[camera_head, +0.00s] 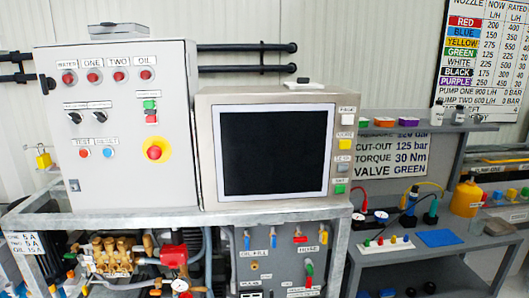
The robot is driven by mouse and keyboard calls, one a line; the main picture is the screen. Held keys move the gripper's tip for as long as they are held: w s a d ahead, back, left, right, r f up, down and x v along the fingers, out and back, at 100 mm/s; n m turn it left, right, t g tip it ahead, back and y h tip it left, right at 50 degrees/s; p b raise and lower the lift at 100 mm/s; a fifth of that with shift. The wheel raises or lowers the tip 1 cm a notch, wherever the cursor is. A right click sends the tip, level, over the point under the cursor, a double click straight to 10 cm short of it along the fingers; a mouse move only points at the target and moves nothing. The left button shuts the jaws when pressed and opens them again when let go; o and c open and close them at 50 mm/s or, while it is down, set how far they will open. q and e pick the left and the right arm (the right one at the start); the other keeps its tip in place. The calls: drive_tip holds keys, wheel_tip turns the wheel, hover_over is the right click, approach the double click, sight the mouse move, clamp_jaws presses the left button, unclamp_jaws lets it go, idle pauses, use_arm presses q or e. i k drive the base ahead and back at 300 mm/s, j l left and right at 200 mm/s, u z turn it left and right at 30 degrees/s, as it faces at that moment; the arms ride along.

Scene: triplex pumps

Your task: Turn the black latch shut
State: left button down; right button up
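A small black part (48,84) that looks like a latch sits at the left edge of the grey control cabinet (120,190). It is too small to tell whether it is turned open or shut. The cabinet's front face looks flush, with a small grey catch (74,185) at its lower left. Two black selector knobs (74,118) are also on this face. Neither of my grippers is in view.
A grey-framed monitor (275,150) stands right of the cabinet on a metal frame (180,217). Brass pump parts (112,252) and a red-topped unit (173,255) are below. A yellow padlock (43,159) hangs at left. A shelf unit (420,254) with cables and a yellow bottle (466,198) stands right.

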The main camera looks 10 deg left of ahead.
sight(43, 79)
drive_tip(key=i+j+u, duration=0.1)
drive_tip(key=u, duration=0.4)
drive_tip(key=i+j+u, duration=0.15)
drive_tip(key=u, duration=0.3)
drive_tip(key=i+u, duration=0.15)
drive_tip(key=u, duration=0.35)
